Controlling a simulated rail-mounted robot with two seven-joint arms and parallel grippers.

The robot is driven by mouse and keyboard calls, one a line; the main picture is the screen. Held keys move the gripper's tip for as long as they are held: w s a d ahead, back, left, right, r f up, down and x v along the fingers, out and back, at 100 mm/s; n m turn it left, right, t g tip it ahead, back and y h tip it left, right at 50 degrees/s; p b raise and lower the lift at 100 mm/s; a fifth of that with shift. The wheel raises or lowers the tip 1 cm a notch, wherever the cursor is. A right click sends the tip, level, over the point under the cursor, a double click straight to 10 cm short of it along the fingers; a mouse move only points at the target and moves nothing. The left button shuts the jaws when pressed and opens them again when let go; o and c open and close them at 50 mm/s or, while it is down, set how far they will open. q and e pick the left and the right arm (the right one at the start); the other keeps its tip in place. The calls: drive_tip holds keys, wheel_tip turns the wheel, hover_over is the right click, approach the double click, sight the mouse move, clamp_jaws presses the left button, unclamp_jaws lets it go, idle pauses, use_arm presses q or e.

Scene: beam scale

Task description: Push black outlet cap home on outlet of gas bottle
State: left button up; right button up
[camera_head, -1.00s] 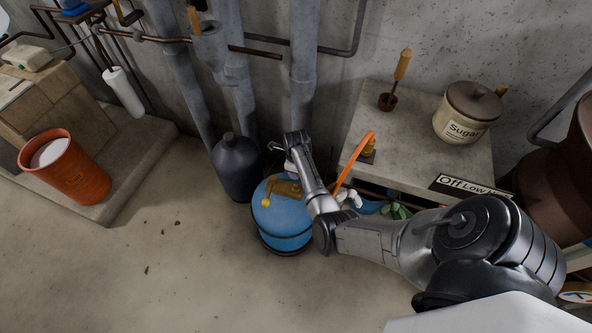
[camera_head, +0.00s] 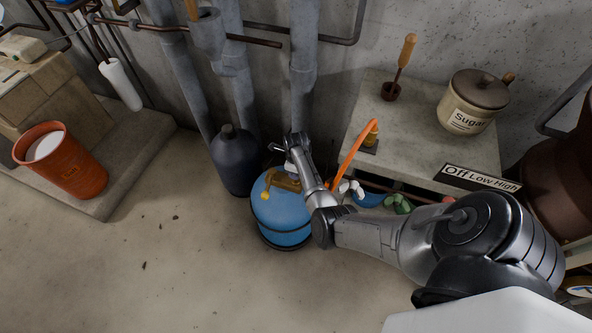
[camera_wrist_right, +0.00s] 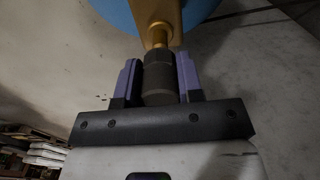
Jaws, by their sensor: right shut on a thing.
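The blue gas bottle (camera_head: 281,213) stands on the floor, with a brass valve (camera_head: 287,183) and a yellow knob (camera_head: 266,195) on top. In the right wrist view, the brass outlet (camera_wrist_right: 158,36) points toward my right gripper (camera_wrist_right: 158,75). That gripper is shut on the black outlet cap (camera_wrist_right: 158,80), one purple-grey finger on each side. The cap is in line with the outlet and its front end meets the brass. How far it sits on the outlet I cannot tell. In the head view my arm hides the cap. My left gripper is not in view.
A dark bottle (camera_head: 234,160) stands close left of the gas bottle, before grey wall pipes (camera_head: 302,75). The floor at front left is clear.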

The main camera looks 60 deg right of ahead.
drive_tip(key=shift+f+b, duration=0.3)
drive_tip(key=shift+f, duration=0.1)
drive_tip(key=shift+f, duration=0.35)
drive_tip(key=shift+f+b, duration=0.25)
drive_tip(key=shift+b, duration=0.15)
drive_tip(key=shift+f, duration=0.1)
drive_tip(key=shift+f+b, duration=0.95)
drive_tip(key=shift+f, duration=0.35)
drive_tip(key=o, duration=1)
drive_tip(key=shift+r, duration=0.1)
wheel_tip(320, 180, up, 13)
drive_tip(key=p, duration=0.4)
drive_tip(key=shift+f, duration=0.2)
drive_tip(key=shift+r, duration=0.55)
